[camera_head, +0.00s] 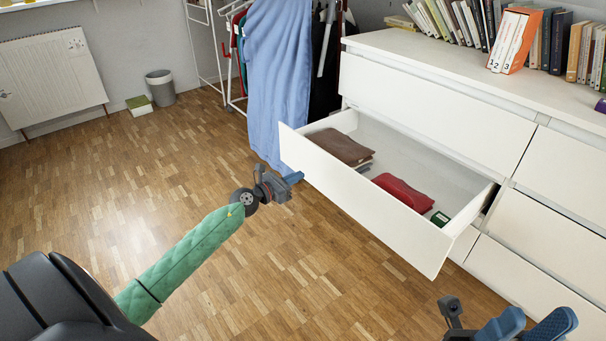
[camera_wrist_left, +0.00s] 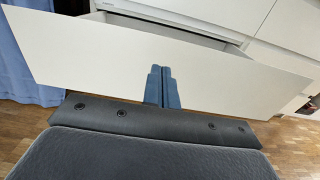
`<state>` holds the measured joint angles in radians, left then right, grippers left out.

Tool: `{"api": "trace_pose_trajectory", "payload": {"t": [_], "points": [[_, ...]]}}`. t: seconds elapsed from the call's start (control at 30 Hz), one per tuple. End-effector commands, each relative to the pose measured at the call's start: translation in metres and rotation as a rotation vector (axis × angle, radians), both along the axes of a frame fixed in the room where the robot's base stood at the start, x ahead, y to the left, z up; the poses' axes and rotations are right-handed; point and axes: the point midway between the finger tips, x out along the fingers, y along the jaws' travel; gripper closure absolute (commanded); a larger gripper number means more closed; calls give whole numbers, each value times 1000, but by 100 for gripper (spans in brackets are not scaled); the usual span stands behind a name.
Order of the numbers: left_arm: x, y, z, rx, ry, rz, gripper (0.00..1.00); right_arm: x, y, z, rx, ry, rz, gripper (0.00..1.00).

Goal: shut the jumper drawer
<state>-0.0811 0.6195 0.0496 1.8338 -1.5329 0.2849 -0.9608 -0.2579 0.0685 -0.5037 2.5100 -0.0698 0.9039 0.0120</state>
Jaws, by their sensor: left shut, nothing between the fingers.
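The open drawer (camera_head: 372,204) of the white dresser sticks far out over the floor. Folded clothes lie in it: a brown stack (camera_head: 340,147), a red garment (camera_head: 403,192) and a small green one (camera_head: 440,218). My left gripper (camera_head: 294,178) is shut and empty, in front of the left part of the drawer front. In the left wrist view its two blue fingers (camera_wrist_left: 162,86) lie together and point at the white drawer front (camera_wrist_left: 90,50); whether they touch it I cannot tell. My right gripper (camera_head: 527,325) is at the lower right, its blue fingers apart, below the dresser's lower drawers.
The dresser top (camera_head: 400,47) carries books (camera_head: 460,22) and an orange box file (camera_head: 515,40). A clothes rack with a blue garment (camera_head: 275,80) stands just left of the drawer. A bin (camera_head: 160,88) and radiator (camera_head: 50,78) are at the far left. The wooden floor between is clear.

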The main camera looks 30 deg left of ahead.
Motion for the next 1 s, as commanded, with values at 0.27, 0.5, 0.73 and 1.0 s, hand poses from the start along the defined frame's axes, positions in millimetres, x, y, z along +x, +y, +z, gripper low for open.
{"api": "trace_pose_trajectory", "payload": {"t": [0.27, 0.5, 0.73, 1.0], "points": [[35, -13, 1, -1, -2, 0, 100, 0, 1, -3, -4, 2, -1, 64], [66, -24, 0, -3, -2, 1, 100, 1, 2, -8, -11, 4, -4, 64], [95, -35, -1, -3, -2, 1, 100, 1, 3, -15, -19, 7, -8, 64], [115, -42, 0, -2, 0, 1, 100, 2, 5, -21, -35, 14, -13, 64]]}}
